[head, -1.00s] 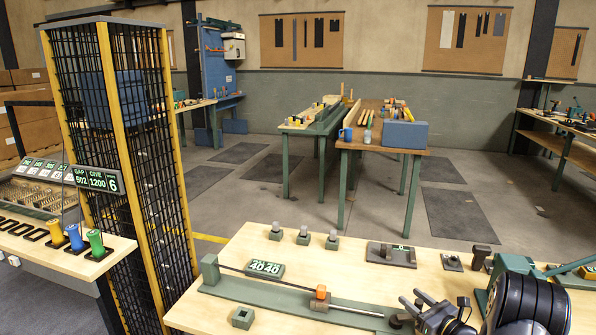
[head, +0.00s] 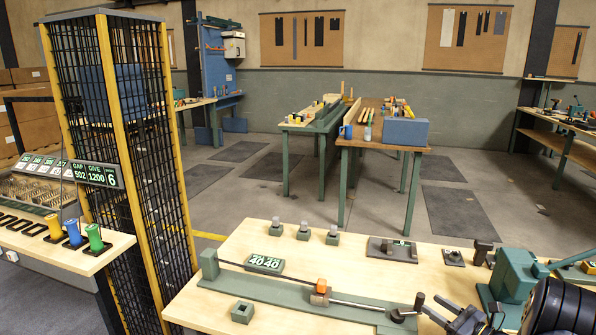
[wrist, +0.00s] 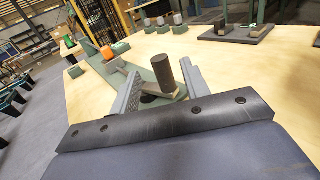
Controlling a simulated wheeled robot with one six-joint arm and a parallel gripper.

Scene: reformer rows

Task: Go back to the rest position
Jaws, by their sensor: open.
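My gripper (head: 434,306) is at the lower right of the head view, over the front right of the light wooden bench (head: 225,258). It is open. In the wrist view my gripper's two grey fingers (wrist: 158,70) stand apart, with a dark upright knob (wrist: 164,73) seen between them. I see no contact between the fingers and the knob. In the head view the knob (head: 419,301) stands at the right end of a dark bar on the green fixture (head: 240,287), just left of the fingers. An orange block (head: 321,285) sits on the fixture's carriage.
A green "40 40" sign (head: 265,262), small grey blocks (head: 303,232) and a dark plate (head: 392,249) stand on the bench. A tall black mesh column (head: 118,130) with yellow posts is at the left. Open floor (head: 300,210) lies behind the bench.

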